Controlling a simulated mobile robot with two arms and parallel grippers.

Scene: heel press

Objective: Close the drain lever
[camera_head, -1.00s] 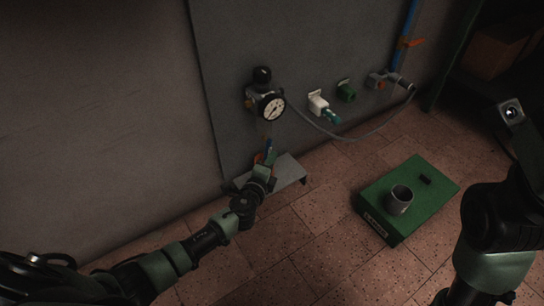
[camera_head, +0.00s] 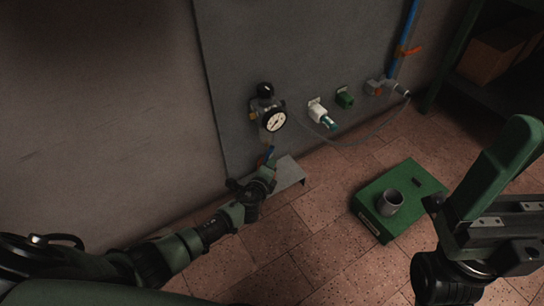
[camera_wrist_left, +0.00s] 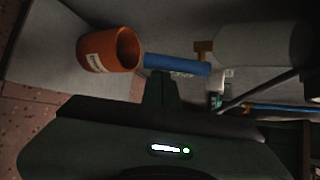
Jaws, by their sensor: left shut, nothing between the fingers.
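The blue drain lever (camera_wrist_left: 177,64) sits by a brass valve fitting (camera_wrist_left: 203,48) at the end of a pale filter bowl (camera_wrist_left: 255,45) in the left wrist view. A small bit of the lever (camera_head: 269,151) shows in the head view below the gauge. My left gripper (camera_head: 270,170) is shut and empty. In the left wrist view its fingertips (camera_wrist_left: 165,76) are right at the lever's lower side; I cannot tell whether they touch. My right arm is large at the right of the head view, but its jaws cannot be made out clearly.
An orange cup (camera_wrist_left: 110,50) stands beside the lever's free end. A grey shelf (camera_head: 290,174) lies below the round gauge (camera_head: 274,121) on the panel.

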